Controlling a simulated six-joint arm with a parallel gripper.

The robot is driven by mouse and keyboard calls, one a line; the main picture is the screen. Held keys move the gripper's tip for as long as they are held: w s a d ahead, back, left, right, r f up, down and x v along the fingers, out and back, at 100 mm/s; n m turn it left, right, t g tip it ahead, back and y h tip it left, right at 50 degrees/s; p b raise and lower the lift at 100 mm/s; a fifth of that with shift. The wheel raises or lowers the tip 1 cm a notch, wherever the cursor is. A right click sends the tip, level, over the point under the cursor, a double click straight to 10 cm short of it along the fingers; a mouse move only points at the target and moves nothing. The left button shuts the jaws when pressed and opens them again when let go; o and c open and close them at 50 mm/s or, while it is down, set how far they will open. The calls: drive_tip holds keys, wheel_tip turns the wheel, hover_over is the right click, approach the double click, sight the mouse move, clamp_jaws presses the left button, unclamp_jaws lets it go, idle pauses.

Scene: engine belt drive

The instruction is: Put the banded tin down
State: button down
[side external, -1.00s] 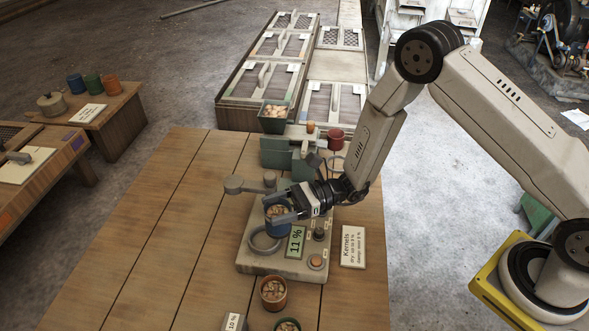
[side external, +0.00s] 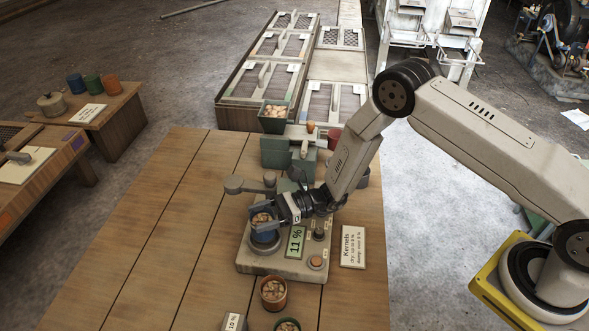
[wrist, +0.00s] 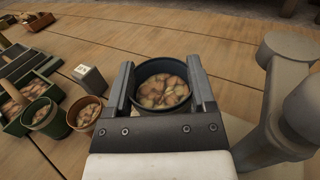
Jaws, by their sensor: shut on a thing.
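The banded tin, a dark blue tin filled with kernels, is in my gripper. It shows in the side external view (side external: 264,236) and from above in the wrist view (wrist: 161,84). My gripper (side external: 262,220) is shut on the tin, with one finger on each side of it in the wrist view (wrist: 160,78). The tin is upright over the left part of the pale meter base (side external: 285,265), where a ring was visible before. I cannot tell whether its bottom touches the base. The base has a green display reading 11 % (side external: 296,241).
An orange tin (side external: 274,306) and a green tin (side external: 287,325) of kernels stand in front of the meter. A 10 % block (side external: 233,322) is beside them. A Kernels card (side external: 352,246) lies to the right. A grey arm post (side external: 236,184) stands behind. The left tabletop is clear.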

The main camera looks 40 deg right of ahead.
drive_tip(key=shift+f, duration=1.35)
drive_tip(key=shift+f, duration=0.1)
unclamp_jaws()
drive_tip(key=shift+d+f, duration=0.1)
drive_tip(key=shift+d, duration=0.05)
drive_tip(key=shift+v, duration=3.75)
